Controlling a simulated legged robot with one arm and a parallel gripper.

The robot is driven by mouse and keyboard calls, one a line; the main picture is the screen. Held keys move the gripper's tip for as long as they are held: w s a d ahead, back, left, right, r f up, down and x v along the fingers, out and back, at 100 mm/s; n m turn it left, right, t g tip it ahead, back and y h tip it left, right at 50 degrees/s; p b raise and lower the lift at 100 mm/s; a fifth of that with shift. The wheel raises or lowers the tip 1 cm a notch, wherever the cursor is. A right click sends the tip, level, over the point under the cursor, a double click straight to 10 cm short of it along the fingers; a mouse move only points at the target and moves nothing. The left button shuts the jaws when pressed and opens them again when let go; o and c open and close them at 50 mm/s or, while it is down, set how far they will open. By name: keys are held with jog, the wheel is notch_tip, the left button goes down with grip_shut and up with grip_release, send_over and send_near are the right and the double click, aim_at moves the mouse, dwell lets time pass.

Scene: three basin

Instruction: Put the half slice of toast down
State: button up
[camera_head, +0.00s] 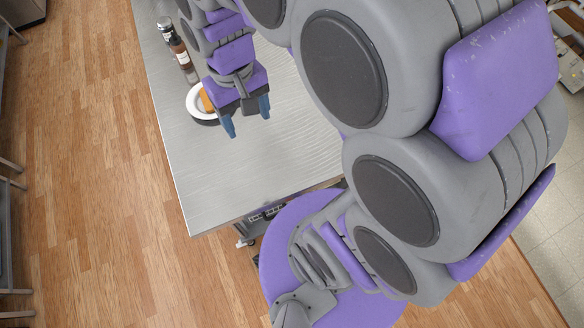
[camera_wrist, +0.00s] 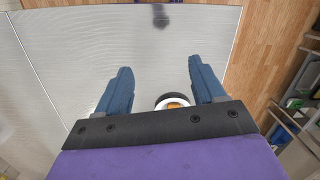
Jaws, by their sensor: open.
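A brown piece of toast (camera_head: 206,100) lies on a small white plate (camera_head: 194,97) on the metal table. My gripper (camera_head: 247,120) is over the table, just right of the plate in the head view, and its arm hides part of the plate. In the wrist view the blue fingers of my gripper (camera_wrist: 162,85) are wide apart with nothing between their tips. The plate (camera_wrist: 163,99) and a bit of the toast (camera_wrist: 174,104) show above the gripper's dark bar, near the right finger. The bar hides the rest.
The brushed metal table (camera_head: 230,185) has free room in front of the plate. Two bottles, one dark brown (camera_head: 181,55) and one with a pale label (camera_head: 166,30), stand behind the plate. Wooden floor (camera_head: 100,150) lies left of the table.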

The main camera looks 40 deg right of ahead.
jog(key=s+f, duration=0.2)
jog(key=s, duration=1.2)
jog(key=shift+d, duration=0.4)
notch_tip(320, 180, down, 3)
jog(key=b, duration=0.3)
